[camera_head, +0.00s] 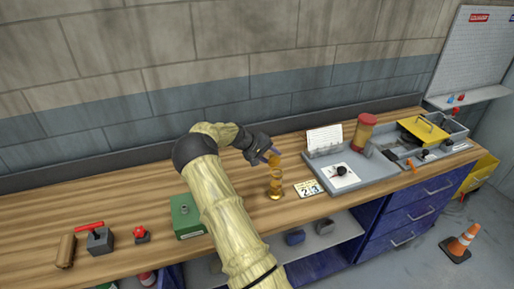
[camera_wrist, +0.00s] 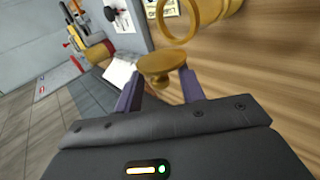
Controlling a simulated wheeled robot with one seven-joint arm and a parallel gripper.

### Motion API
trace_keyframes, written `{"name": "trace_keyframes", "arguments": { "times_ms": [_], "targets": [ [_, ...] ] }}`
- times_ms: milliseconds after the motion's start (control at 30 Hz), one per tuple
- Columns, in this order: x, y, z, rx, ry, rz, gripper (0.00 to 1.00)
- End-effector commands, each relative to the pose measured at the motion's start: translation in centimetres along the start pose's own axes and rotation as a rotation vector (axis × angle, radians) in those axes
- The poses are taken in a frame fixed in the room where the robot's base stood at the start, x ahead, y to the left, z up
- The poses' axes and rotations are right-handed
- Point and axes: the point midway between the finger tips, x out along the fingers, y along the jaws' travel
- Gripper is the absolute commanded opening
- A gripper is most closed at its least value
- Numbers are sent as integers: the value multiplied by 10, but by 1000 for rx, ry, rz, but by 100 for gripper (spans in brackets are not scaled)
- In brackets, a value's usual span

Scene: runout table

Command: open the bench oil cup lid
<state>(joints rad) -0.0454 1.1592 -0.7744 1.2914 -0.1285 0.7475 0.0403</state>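The brass oil cup (camera_head: 275,190) stands on the wooden bench top. In the wrist view its brass body (camera_wrist: 222,8) and a brass ring (camera_wrist: 163,22) show at the top edge, partly cut off. The brass lid piece with its knob (camera_wrist: 158,64) is between my fingertips, apart from the ring in that view. My gripper (camera_head: 272,155) is above the cup, reaching down from the upper left. In the wrist view my two purple fingers (camera_wrist: 160,88) stand apart on either side of the brass piece, with gaps visible around its narrow part.
A number card (camera_head: 309,188) lies close right of the cup. A grey tray (camera_head: 375,180) holding a red-yellow container (camera_head: 366,131) lies beyond it.

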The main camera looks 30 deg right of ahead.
Motion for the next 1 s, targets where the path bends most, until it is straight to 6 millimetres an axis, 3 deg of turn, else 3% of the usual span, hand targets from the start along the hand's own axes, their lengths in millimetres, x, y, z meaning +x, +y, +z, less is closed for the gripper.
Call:
{"name": "trace_keyframes", "arguments": {
  "times_ms": [167,700,1000],
  "targets": [
    [-26,-2,0,3,3,-2,39],
    [-134,-1,-2,1,4,0,39],
    [-165,1,-1,1,0,1,39]
  ]
}}
